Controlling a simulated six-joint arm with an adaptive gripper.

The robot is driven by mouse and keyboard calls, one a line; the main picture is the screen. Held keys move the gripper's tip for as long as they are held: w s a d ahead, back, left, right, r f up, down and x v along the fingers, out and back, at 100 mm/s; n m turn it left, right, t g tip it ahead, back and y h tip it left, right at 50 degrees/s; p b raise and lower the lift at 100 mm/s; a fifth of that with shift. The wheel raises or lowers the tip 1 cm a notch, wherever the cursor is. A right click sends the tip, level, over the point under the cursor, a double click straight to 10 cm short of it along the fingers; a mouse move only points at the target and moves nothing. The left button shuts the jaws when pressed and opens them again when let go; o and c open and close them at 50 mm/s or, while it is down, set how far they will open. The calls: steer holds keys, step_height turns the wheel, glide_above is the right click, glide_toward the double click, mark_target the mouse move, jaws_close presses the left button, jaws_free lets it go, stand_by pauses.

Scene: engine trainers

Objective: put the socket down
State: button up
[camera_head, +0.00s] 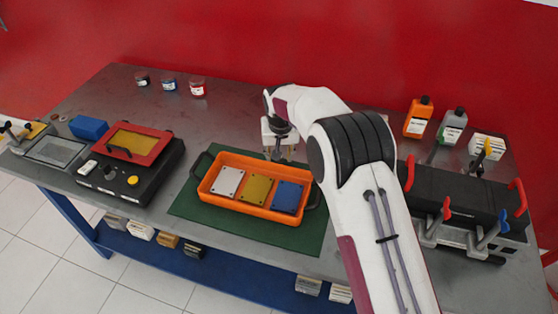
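My gripper (279,155) points down just above the back edge of the orange tray (231,196), near its right half. The gripper is small in this view, and I cannot tell whether its fingers are open or shut. I cannot make out a socket, either between the fingers or on the table. The tray holds a white plate (227,180), a yellow plate (257,188) and a blue plate (288,197) side by side. The tray has dark handles and stands on a green mat (195,208). My arm hides part of the table to the right of the tray.
A black machine with a red-framed lid (133,143) stands left, beside a blue block (88,127). Small jars (198,88) stand at the back. A black fixture with red handles (460,195), an orange bottle (418,118) and a grey bottle (452,126) stand right. Grey tabletop (230,122) behind the tray is clear.

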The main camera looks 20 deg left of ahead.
jaws_close()
steer(key=shift+r, duration=0.1)
steer(key=shift+r, duration=1.55)
steer(key=shift+d+r, duration=0.15)
steer(key=shift+d, duration=0.05)
steer(key=d, duration=1.7)
steer(key=shift+d, duration=0.3)
